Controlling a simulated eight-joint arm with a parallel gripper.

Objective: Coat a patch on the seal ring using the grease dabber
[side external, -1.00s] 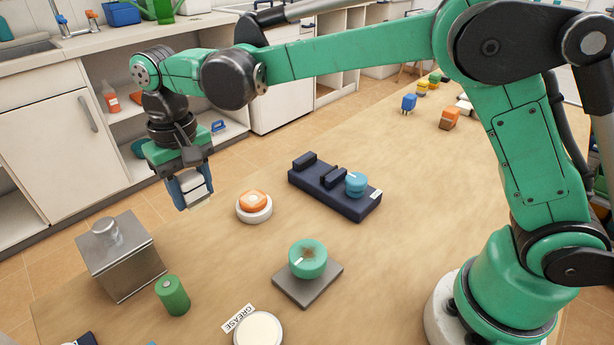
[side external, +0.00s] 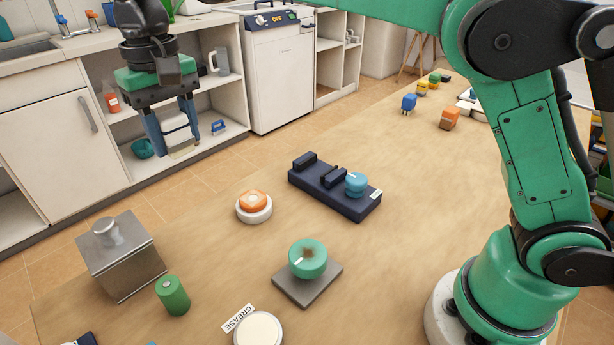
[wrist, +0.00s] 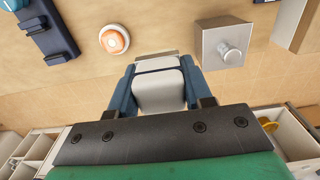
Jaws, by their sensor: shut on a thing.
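My gripper (side external: 174,138) is shut on a white block with a pale flat pad at its lower end, which looks like the grease dabber (side external: 176,127). The block also shows between the blue fingers in the wrist view (wrist: 159,90). It hangs upright in the air, apart from everything. A pale round dish (side external: 259,331) beside a "GREASE" label (side external: 239,318) is at the bottom edge, partly cut off.
A metal box with a knob (side external: 122,262) and a green cylinder (side external: 173,295) are at left.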

